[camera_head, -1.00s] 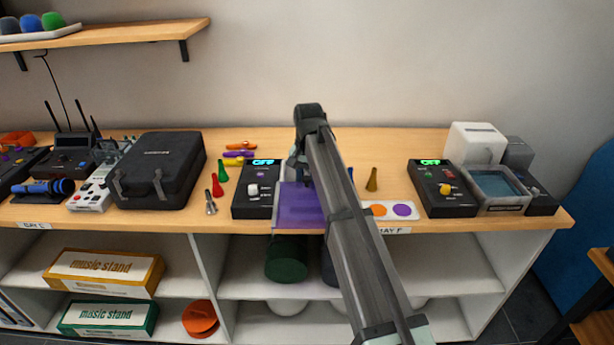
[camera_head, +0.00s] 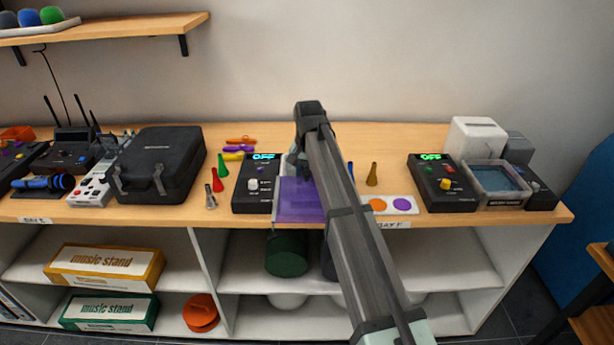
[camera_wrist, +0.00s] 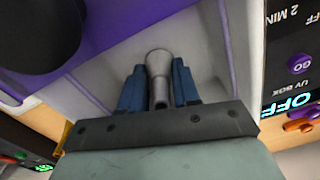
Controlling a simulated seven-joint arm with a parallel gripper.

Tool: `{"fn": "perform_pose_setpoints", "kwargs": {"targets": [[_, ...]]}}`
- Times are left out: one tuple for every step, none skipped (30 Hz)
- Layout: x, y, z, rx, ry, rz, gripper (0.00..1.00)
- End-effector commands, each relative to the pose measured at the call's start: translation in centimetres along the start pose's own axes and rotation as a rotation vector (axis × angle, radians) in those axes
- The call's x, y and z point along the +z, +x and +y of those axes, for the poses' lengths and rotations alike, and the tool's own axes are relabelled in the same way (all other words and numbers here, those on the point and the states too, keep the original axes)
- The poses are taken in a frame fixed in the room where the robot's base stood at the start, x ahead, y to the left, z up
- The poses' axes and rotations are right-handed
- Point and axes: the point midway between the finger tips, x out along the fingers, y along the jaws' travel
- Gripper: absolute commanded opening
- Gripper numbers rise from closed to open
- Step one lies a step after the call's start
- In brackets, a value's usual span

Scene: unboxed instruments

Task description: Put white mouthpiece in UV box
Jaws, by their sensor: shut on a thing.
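My gripper (camera_wrist: 158,78) is shut on a pale grey-white mouthpiece (camera_wrist: 158,64), whose flared end shows between the blue fingers. The UV box shows in the wrist view as a pale interior (camera_wrist: 95,78) with purple edges, and the mouthpiece is over that interior. I cannot tell whether it touches the floor of the box. The box's black control panel (camera_wrist: 287,85) is at the right and reads OFF. In the head view the panel (camera_head: 243,198) stands left of the purple translucent part (camera_head: 297,207). My arm hides the gripper and mouthpiece there.
Silver (camera_head: 210,199), red (camera_head: 217,184), green (camera_head: 223,165) and brown (camera_head: 372,176) mouthpieces stand around the box. A card with orange and purple discs (camera_head: 390,212) lies to its right. Another black control box (camera_head: 436,195) with a water basin (camera_head: 495,203) is farther right. A black case (camera_head: 160,168) is left.

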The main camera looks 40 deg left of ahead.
Motion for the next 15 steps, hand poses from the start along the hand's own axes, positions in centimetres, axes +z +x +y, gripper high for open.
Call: {"fn": "perform_pose_setpoints", "kwargs": {"targets": [[0.01,0.1,0.01,0.0,0.0,0.0,0.02],[0.01,0.15,0.01,0.0,0.0,0.0,0.02],[0.01,0.22,0.01,0.0,0.0,0.0,0.02],[0.0,0.19,0.0,0.0,0.0,0.0,0.34],[0.0,0.18,0.01,0.0,0.0,0.0,0.37],[0.0,0.17,0.01,0.0,0.0,0.0,0.41],[0.0,0.17,0.01,0.0,0.0,0.0,0.44],[0.0,0.17,0.01,0.0,0.0,0.0,0.47],[0.0,0.16,0.0,0.0,0.0,0.0,0.5],[0.0,0.16,0.0,0.0,0.0,0.0,0.53],[0.0,0.16,0.0,0.0,0.0,0.0,0.56],[0.0,0.16,0.0,0.0,0.0,0.0,0.6],[0.0,0.16,0.0,0.0,0.0,0.0,0.61],[-0.01,0.16,0.0,0.0,0.0,0.0,0.61],[-0.01,0.16,0.0,0.0,0.0,0.0,0.61]]}}
